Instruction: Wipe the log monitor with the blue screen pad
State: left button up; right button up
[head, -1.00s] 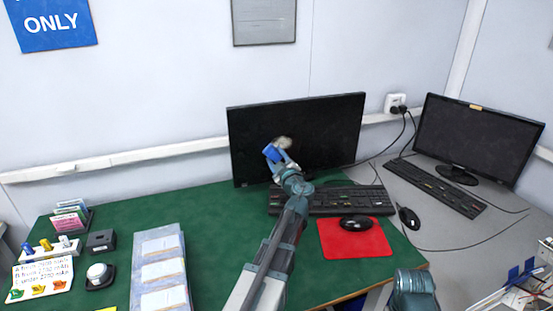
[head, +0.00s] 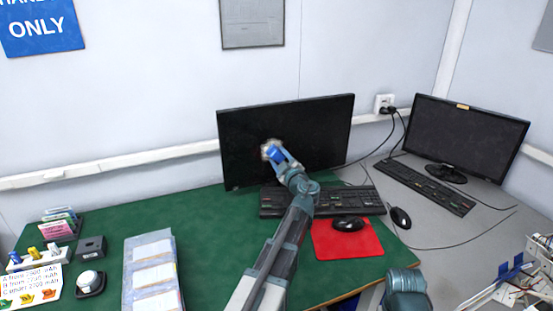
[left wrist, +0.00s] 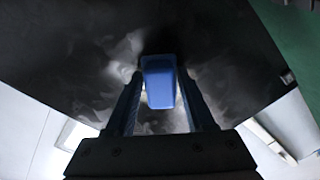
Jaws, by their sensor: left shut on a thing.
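The blue screen pad (head: 277,155) is held between the fingers of my left gripper (head: 281,159), at the screen of the dark monitor (head: 320,130) on the green desk. A pale smudge (head: 267,144) shows on that screen beside the pad, partly hidden by it. In the left wrist view the pad (left wrist: 160,85) sits between the two fingers in front of the dark screen (left wrist: 215,40), with whitish cloudy marks around it. Whether the pad touches the glass I cannot tell. My right gripper is not in view.
A keyboard (head: 345,201) lies below the monitor, with a mouse (head: 348,224) on a red mat (head: 330,246). A second monitor (head: 465,135) stands on the grey desk to the right. A tray of pale cards (head: 130,285) lies on the left; green desk between is clear.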

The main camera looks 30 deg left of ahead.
aim_at(263, 151)
pick_arm(q)
jog(key=w+d, duration=0.2)
jog(key=shift+w, duration=0.3)
jog(key=shift+d, duration=0.1)
jog(key=shift+s+a, duration=1.4)
jog(key=shift+s, duration=0.1)
jog(key=shift+s+a, duration=1.25)
jog(key=shift+s, duration=0.2)
jog(key=shift+w+r+p, duration=0.1)
jog(key=shift+r+p, duration=0.65)
